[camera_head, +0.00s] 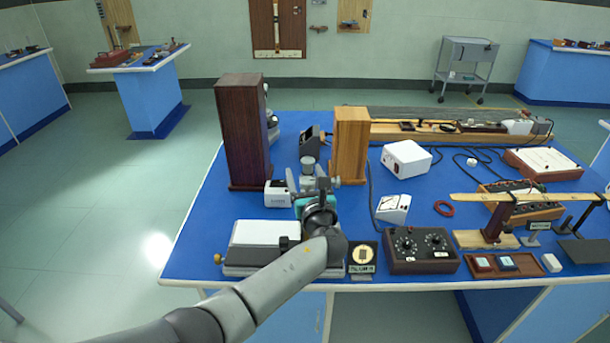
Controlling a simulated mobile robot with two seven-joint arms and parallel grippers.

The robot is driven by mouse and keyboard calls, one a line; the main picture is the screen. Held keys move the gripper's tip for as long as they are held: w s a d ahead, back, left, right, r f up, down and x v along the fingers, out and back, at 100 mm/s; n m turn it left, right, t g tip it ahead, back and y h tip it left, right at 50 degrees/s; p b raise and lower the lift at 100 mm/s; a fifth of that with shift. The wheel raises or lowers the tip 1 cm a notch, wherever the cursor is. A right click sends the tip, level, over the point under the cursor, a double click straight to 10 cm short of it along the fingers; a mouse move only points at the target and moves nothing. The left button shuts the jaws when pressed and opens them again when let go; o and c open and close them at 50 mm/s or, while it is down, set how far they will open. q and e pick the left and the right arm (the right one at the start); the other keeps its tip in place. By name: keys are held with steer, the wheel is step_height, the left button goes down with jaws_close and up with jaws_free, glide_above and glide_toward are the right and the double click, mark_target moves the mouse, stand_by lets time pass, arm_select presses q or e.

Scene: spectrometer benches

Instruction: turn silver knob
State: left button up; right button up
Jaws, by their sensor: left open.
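My left arm reaches in from the bottom left over the blue bench (205,238). My left gripper (307,180) is open, with its fingers pointing away toward the back of the bench. A small grey, silver-looking cylindrical part (308,164) shows just beyond and between the fingertips. I cannot tell whether it is the silver knob or whether the fingers touch it. The gripper and wrist hide the lower part of whatever stands there. My right gripper is not in view.
A tall dark wooden box (241,135) stands left of the gripper, and a lighter wooden box (350,145) stands right. A small white box (277,194) is close by on the left. A white-topped instrument (262,235) and a black two-dial box (420,250) flank the forearm.

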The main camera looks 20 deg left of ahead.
arm_select(q)
steer(key=v, duration=1.5)
steer(key=shift+p, duration=0.4)
steer(key=shift+s+d, duration=0.1)
steer(key=shift+s, duration=0.05)
steer(key=s+a+f+n+g+h+b, duration=0.1)
steer(key=s+f+n+g+h+b, duration=0.2)
steer(key=f, duration=1)
steer(key=s+a+f+n+g+b, duration=0.1)
steer(key=s+a+f+n+g, duration=0.3)
steer(key=f, duration=0.8)
steer(key=s+d+f+n+g+h+b, duration=0.1)
steer(key=s+f+h+b, duration=0.3)
steer(key=f, duration=0.9)
steer(key=s+a+f+n+g+b, duration=0.1)
steer(key=s+f+n+g, duration=0.1)
steer(key=s+f+n, duration=0.4)
steer(key=s+a+f+n+g+h+b, duration=0.1)
steer(key=s+f+n, duration=0.6)
steer(key=s, duration=0.9)
steer(key=s+a+f+n+g+b, duration=0.2)
steer(key=s+f+n+g+b, duration=0.1)
steer(key=s+f+n, duration=0.4)
steer(key=s+f, duration=0.2)
steer(key=s, duration=0.2)
steer(key=shift+f+g, duration=0.4)
